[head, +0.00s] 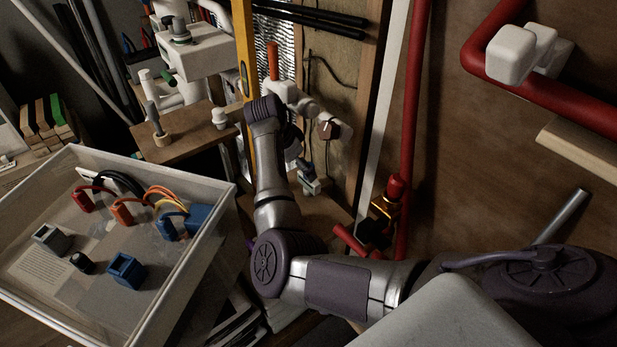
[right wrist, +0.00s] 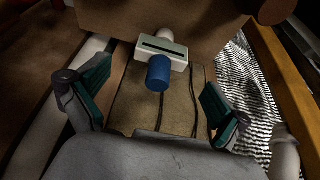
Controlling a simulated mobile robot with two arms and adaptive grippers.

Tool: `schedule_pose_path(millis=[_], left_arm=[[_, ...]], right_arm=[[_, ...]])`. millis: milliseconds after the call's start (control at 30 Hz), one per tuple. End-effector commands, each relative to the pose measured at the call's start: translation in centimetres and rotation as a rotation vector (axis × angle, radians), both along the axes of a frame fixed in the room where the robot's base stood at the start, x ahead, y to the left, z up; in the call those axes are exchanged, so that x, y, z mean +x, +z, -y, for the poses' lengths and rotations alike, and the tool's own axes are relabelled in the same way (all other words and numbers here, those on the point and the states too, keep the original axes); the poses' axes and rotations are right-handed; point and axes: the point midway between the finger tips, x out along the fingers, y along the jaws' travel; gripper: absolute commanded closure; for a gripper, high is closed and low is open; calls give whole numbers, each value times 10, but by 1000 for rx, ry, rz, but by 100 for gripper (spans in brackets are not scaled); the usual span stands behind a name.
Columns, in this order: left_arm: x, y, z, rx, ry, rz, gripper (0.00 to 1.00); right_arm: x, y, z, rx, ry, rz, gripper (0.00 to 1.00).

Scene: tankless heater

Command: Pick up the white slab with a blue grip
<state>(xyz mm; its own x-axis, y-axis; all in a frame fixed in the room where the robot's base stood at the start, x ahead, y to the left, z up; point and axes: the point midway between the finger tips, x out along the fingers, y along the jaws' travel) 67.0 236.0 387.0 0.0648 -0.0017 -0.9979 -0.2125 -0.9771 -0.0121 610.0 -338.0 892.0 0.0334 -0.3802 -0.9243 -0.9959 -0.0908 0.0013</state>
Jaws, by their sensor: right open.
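The white slab (right wrist: 174,46) shows near the top middle of the right wrist view. It has a dark slot along its face and a round blue grip (right wrist: 159,74) pointing toward the camera. My right gripper (right wrist: 156,78) is open, with a teal-padded finger on each side of the grip. No contact with the grip shows. In the head view, a small white and blue thing (head: 312,184) below my right wrist looks like the slab, partly hidden. My left gripper is out of view.
A clear-walled bin (head: 103,323) with coloured connectors stands at the left. A yellow level (head: 243,40) leans beside silver foil (head: 283,38). Red pipes (head: 412,90) run along the wall at the right. A small wooden shelf (head: 185,145) stands behind the bin.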

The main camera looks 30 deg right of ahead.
Motion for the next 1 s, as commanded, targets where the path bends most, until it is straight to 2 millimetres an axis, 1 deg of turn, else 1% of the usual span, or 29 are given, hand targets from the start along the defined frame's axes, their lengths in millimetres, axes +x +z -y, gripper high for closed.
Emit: schedule_pose_path(millis=[100,167,267,400,500,600,867,900,967,1000], left_arm=[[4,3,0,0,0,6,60],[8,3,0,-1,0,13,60],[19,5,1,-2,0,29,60],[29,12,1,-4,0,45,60],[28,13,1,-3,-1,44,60],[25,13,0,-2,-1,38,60],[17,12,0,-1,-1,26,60],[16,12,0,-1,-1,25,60],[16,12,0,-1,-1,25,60],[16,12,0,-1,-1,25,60]], right_arm=[[1,-14,6,1,1,-1,0],[1,-17,7,0,1,1,0],[1,-23,10,-1,1,0,0],[3,-40,19,-1,1,-3,0],[4,-55,25,-1,1,-2,0],[5,-64,28,0,1,0,0],[5,-67,29,-1,1,2,0],[5,-67,29,-1,1,2,3],[5,-67,29,-1,2,2,13],[5,-67,29,-1,2,2,20]])
